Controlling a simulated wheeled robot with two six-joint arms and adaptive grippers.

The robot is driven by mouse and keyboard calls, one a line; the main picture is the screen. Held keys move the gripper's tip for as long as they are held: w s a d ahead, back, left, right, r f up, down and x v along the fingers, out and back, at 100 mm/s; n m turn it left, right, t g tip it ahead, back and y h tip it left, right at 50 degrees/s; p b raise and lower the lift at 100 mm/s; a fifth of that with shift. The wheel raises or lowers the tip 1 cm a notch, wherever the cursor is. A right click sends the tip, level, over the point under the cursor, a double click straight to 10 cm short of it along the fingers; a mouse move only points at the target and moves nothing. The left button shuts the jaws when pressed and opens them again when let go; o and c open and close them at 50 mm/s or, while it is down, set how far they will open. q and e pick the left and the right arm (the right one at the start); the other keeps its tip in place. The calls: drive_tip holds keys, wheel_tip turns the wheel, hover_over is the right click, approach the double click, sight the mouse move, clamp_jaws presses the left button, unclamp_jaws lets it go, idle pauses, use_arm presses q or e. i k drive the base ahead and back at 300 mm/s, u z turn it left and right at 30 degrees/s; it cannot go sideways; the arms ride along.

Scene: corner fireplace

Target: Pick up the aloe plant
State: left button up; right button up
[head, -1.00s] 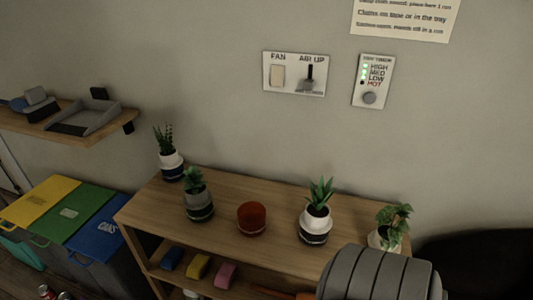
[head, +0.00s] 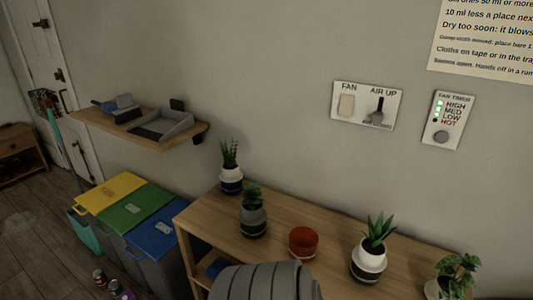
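The aloe plant (head: 375,236), with pointed green leaves, stands upright in a white and dark pot on the wooden shelf unit's top, right of centre in the head view. Neither of my grippers is in view. A grey ribbed part of my own arm shows at the bottom centre and covers part of the shelf unit's front. Nothing is touching the aloe.
On the shelf unit (head: 330,226) also stand a snake plant (head: 231,168), a small succulent (head: 253,214), a red pot (head: 303,243) and a trailing plant (head: 455,275). Lidded bins (head: 130,215) stand left, below a wall shelf (head: 100,121). Cans lie on the floor.

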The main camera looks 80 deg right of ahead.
sight(370, 255)
drive_tip(key=u, duration=0.2)
drive_tip(key=i, duration=0.25)
drive_tip(key=z, duration=4.05)
